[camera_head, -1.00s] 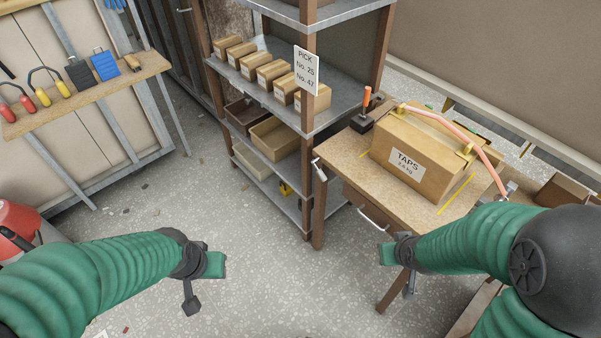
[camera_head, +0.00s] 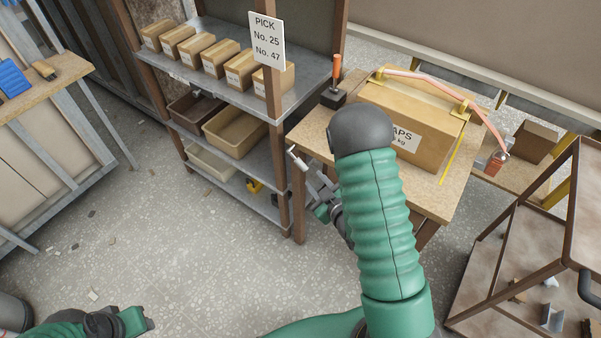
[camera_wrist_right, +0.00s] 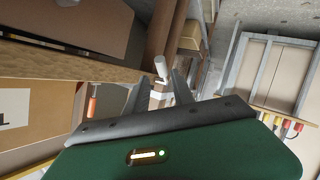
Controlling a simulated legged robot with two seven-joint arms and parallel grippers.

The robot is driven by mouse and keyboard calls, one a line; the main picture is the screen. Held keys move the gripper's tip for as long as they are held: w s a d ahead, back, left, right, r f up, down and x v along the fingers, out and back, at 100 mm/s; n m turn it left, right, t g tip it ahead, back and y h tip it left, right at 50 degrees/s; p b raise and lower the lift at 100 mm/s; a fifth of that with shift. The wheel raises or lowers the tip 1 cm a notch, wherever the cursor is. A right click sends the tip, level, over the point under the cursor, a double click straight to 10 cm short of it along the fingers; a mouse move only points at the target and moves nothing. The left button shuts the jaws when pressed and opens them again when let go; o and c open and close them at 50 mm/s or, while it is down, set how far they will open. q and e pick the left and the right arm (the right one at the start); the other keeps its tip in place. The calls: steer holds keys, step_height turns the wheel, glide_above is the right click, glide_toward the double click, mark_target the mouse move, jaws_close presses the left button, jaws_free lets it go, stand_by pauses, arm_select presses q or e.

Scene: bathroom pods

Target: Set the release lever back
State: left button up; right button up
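A small lever with a white grip (camera_head: 297,158) sticks out from the left edge of the wooden bench (camera_head: 307,135). In the right wrist view the white grip (camera_wrist_right: 161,67) shows just beyond and between my fingertips. My right gripper (camera_head: 322,203) is below and right of the grip, beside the bench's edge, partly hidden by my forearm. Its fingers (camera_wrist_right: 158,85) are apart, with no clear contact on the grip. An upright orange-handled lever (camera_head: 337,75) stands on a dark base on the bench top.
A carton marked TAPS (camera_head: 410,115) with a pink strip over it sits on the bench. A shelf rack (camera_head: 275,165) with small boxes and bins stands close to the bench's left. A brown-framed rack (camera_head: 530,250) is at the right.

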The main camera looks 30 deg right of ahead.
mark_target(304, 169)
steer(key=x, duration=0.4)
steer(key=a+x, duration=0.1)
steer(key=x, duration=0.1)
steer(key=shift+w, duration=0.5)
steer(key=w, duration=0.1)
steer(key=w+d+f, duration=0.1)
steer(key=w, duration=0.1)
steer(key=shift+w+d+f, duration=0.35)
steer(key=shift+d, duration=0.05)
steer(key=shift+a+r, duration=0.15)
steer(key=shift+a, duration=0.1)
steer(key=shift+c, duration=0.7)
steer(key=shift+a, duration=0.1)
steer(key=shift+c, duration=1.1)
jaws_close()
steer(key=shift+s, duration=0.1)
steer(key=shift+s, duration=0.1)
